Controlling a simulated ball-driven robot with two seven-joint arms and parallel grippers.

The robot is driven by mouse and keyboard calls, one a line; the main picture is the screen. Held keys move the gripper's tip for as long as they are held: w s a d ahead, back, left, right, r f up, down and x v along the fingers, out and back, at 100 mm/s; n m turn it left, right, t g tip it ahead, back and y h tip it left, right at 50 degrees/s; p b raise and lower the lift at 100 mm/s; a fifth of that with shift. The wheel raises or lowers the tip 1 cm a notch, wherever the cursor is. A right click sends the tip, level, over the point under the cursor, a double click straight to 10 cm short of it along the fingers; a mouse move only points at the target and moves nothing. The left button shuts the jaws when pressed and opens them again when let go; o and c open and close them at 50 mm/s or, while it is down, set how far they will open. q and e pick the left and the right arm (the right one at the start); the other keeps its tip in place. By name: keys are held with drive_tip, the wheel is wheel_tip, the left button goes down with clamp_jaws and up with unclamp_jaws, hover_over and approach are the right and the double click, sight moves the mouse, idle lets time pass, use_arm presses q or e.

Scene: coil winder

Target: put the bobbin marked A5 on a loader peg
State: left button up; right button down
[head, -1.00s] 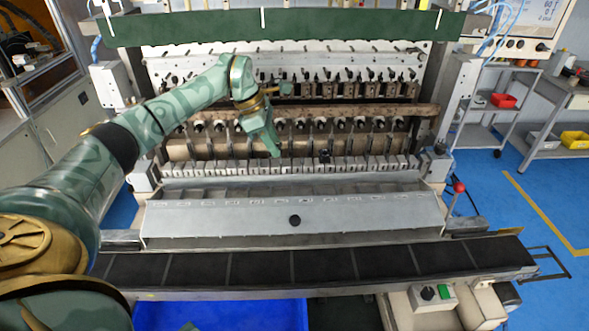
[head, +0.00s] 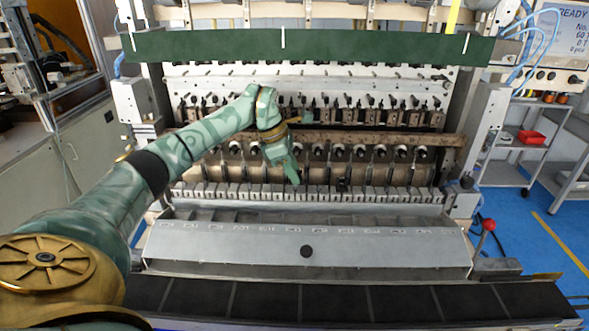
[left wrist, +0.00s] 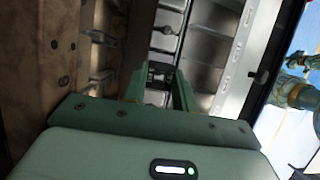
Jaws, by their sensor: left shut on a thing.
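My left gripper (head: 295,180) is over the row of grey blocks (head: 240,192) along the front of the coil winder. In the left wrist view its two green fingers (left wrist: 158,88) are closed around a small dark piece (left wrist: 158,73). The piece is mostly hidden and I can read no mark on it, so I cannot tell whether it is the bobbin A5. In the head view the fingers hide it. A small black piece (head: 342,184) stands on the block row to the right of the gripper. My right gripper is not in view.
A row of spindles with pale tips (head: 360,150) lies behind the blocks, under a brown bar (head: 400,138). A sloped grey cover (head: 250,245) with a black knob (head: 307,252) lies in front. A dark tray strip (head: 335,300) runs along the near edge.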

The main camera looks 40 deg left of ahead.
use_arm(q)
drive_tip(key=shift+r, duration=0.1)
drive_tip(key=shift+f, duration=0.25)
idle(0.3)
drive_tip(key=shift+f+b, duration=0.3)
drive_tip(key=shift+f, duration=0.45)
drive_tip(key=o, duration=1)
drive_tip(key=p+v, duration=0.1)
drive_tip(key=v, duration=0.6)
drive_tip(key=shift+r, duration=0.15)
drive_tip(key=shift+s+a, duration=0.15)
